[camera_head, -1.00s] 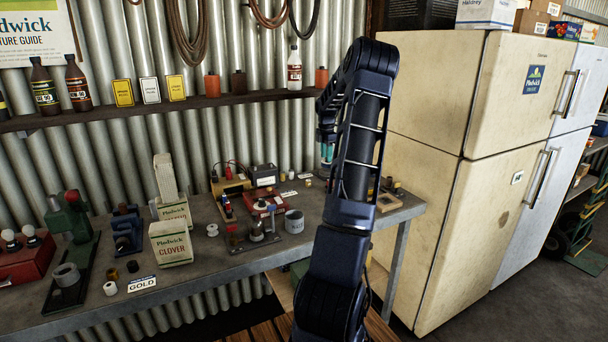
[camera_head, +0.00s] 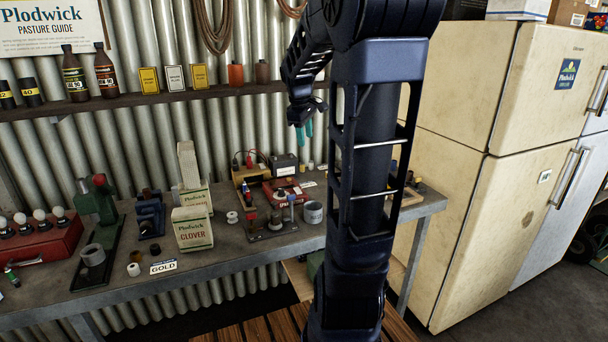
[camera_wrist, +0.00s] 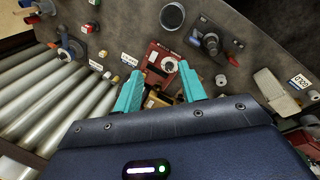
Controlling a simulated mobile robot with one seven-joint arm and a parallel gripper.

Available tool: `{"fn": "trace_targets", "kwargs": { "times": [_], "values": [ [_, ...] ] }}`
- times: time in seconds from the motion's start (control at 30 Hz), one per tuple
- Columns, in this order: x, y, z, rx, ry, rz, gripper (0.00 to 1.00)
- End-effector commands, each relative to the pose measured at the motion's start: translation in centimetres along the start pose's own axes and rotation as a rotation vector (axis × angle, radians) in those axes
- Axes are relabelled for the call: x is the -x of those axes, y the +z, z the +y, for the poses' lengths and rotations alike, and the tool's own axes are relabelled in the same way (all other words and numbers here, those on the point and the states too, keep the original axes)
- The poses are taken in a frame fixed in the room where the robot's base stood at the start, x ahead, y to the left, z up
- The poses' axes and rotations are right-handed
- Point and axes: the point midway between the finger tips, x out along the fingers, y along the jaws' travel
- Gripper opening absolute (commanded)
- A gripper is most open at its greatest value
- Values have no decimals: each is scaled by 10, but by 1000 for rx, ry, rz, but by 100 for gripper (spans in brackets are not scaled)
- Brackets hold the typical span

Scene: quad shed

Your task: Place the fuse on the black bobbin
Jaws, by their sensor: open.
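My gripper (camera_head: 305,132) hangs in the air above the back of the bench (camera_head: 236,255), its teal fingers apart and nothing between them. In the wrist view the open fingers (camera_wrist: 160,85) point toward the bench top around a red device (camera_wrist: 165,58). A dark spool-like piece (camera_head: 155,248), which may be the black bobbin, stands behind the GOLD label (camera_head: 163,267) on the left part of the bench. Small cylinders (camera_head: 308,166) stand at the back near the wall; I cannot tell whether one is the fuse. My arm hides part of the right bench.
Two Plodwick boxes (camera_head: 193,229) stand mid-bench. A white spool (camera_head: 232,217), a grey cup (camera_head: 313,212) and a board with terminals (camera_head: 271,226) are close by. A shelf (camera_head: 130,100) runs along the wall above. A fridge (camera_head: 475,180) stands right. The front bench edge is mostly clear.

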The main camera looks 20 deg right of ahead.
Motion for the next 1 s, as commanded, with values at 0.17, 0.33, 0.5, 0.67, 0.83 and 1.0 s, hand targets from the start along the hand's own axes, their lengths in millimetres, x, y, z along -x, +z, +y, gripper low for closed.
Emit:
{"fn": "trace_targets", "kwargs": {
  "times": [0.17, 0.33, 0.5, 0.67, 0.83, 1.0],
  "values": [
    [21, 19, -55, -160, 23, 55, 41],
    [32, 41, -102, -320, 21, 117, 41],
    [35, 66, -146, -475, -3, 187, 41],
    [31, 87, -181, -608, -43, 245, 41],
    [26, 101, -202, -694, -79, 281, 41],
    [24, 105, -208, -725, -93, 290, 41]
  ]
}}
